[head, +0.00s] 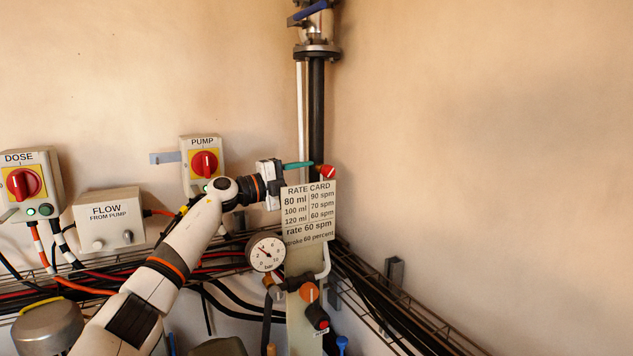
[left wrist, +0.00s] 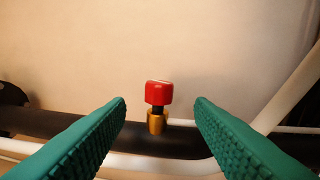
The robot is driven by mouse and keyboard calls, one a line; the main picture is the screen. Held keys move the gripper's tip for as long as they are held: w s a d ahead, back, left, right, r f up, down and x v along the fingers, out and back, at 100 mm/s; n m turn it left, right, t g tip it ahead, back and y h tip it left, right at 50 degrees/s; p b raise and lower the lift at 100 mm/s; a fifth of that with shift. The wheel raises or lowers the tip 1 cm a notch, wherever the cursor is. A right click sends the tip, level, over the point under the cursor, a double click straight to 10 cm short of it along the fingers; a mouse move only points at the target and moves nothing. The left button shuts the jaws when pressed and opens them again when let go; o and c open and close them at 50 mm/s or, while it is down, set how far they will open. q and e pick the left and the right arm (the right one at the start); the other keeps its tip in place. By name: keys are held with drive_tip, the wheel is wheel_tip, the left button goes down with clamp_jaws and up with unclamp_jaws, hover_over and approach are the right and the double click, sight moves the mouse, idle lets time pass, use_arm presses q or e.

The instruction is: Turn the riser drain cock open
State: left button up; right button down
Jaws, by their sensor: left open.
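The riser drain cock has a red knob (head: 327,171) on the dark riser pipe (head: 316,110), just above the rate card. In the left wrist view the red knob (left wrist: 159,93) sits on a brass body (left wrist: 157,122) against the dark pipe. My left gripper (head: 312,164) reaches in from the left with its green fingers pointing at the knob. In the wrist view the fingers of my left gripper (left wrist: 160,104) are open, one on each side of the knob, with clear gaps and no contact visible. My right gripper is not in view.
The rate card (head: 309,212) and pressure gauge (head: 265,252) are close below the gripper. A blue-handled valve (head: 310,10) is high on the riser. PUMP (head: 202,165), FLOW (head: 109,220) and DOSE (head: 30,185) boxes are left. The right wall is bare.

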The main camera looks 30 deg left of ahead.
sight(323, 170)
use_arm(q)
drive_tip(key=shift+s+a, duration=0.1)
drive_tip(key=shift+s, duration=0.2)
drive_tip(key=shift+o, duration=0.2)
drive_tip(key=s+a+r+g+y+p, duration=0.1)
drive_tip(key=s+a+r+g+p, duration=0.2)
drive_tip(key=p, duration=0.5)
drive_tip(key=shift+y, duration=0.4)
drive_tip(key=p+x, duration=0.1)
drive_tip(key=x, duration=0.2)
drive_tip(key=p+x, duration=0.1)
drive_tip(key=x, duration=0.3)
drive_tip(key=d+p+x, duration=0.1)
drive_tip(key=x, duration=0.2)
drive_tip(key=shift+d+r, duration=0.2)
drive_tip(key=shift+w+d+f+p, duration=0.25)
drive_tip(key=shift+w+d+p, duration=0.1)
drive_tip(key=shift+w, duration=0.25)
drive_tip(key=shift+c, duration=0.4)
